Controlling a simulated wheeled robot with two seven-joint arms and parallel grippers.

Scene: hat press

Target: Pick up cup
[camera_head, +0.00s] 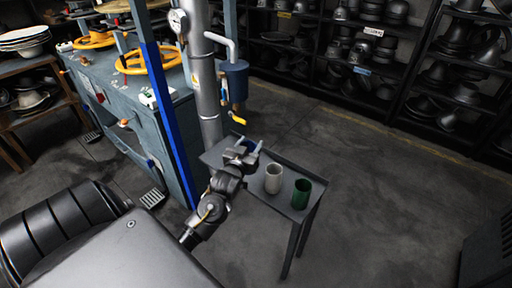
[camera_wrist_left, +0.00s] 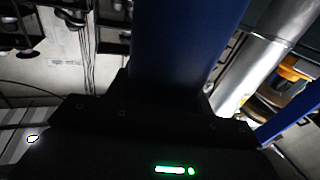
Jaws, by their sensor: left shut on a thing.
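My left gripper (camera_head: 242,157) is at the far left end of a small grey table (camera_head: 288,207). It is shut on a blue cup (camera_head: 250,145), which is mostly hidden behind the fingers in the head view. In the left wrist view the blue cup (camera_wrist_left: 185,45) fills the upper middle, between the dark jaws. I cannot tell whether its base touches the tabletop. A white cup (camera_head: 273,178) and a green cup (camera_head: 301,194) stand upright on the table, to the right of the gripper. My right gripper is not in view.
A vertical grey pipe (camera_head: 206,95) and a blue post (camera_head: 171,125) rise close behind and left of the gripper. A blue-grey machine (camera_head: 130,110) with yellow handwheels stands at left. Shelves of dark hat moulds line the back. The floor right of the table is clear.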

